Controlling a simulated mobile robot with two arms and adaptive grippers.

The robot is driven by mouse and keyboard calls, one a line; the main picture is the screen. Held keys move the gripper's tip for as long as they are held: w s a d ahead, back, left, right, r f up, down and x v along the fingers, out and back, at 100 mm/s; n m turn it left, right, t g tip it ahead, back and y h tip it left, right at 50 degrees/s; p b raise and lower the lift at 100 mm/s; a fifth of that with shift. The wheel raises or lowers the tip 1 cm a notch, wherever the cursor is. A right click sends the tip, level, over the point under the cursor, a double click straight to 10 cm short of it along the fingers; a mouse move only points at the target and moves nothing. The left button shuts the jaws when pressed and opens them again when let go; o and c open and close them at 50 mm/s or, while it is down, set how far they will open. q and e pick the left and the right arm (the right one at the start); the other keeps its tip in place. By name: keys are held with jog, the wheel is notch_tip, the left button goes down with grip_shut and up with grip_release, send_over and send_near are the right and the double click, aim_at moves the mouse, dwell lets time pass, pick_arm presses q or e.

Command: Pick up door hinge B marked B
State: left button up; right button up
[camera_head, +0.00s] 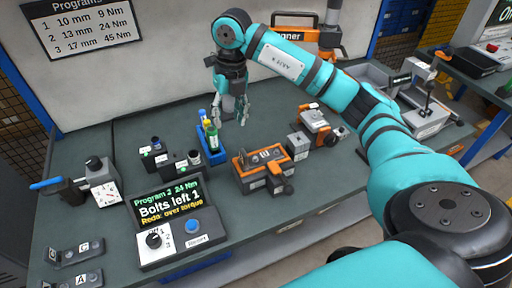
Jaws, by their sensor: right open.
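A small grey hinge-like plate (262,157) lies on top of an orange and grey clamp fixture (252,180) near the middle of the bench. It has a small label, too small to read surely as B. My left gripper is out of view.
A blue holder (213,155) with bottles stands just left of my right gripper. A control box with a screen (168,200) reads "Bolts left 1". A second orange and grey device (315,125) stands right of the fixture. The bench front is partly clear.

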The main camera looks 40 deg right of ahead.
aim_at(243, 152)
jog(key=shift+m+h, duration=0.4)
jog(key=shift+h, duration=0.2)
jog(key=d+f+p, duration=0.1)
jog(key=f, duration=0.2)
jog(key=d+f+p, duration=0.1)
jog(key=f, duration=0.3)
jog(key=d+f+p, duration=0.1)
jog(key=f, duration=0.2)
jog(key=shift+s+f+p, duration=0.2)
jog(key=shift+f+p, duration=0.1)
jog(key=shift+f, duration=0.1)
notch_tip(243, 152, down, 5)
jog(key=shift+d+r+p, duration=0.1)
jog(key=shift+d+p, duration=0.05)
jog(key=shift+p, duration=1.1)
jog(key=shift+f, duration=0.3)
grip_shut()
jog(key=shift+r, duration=0.1)
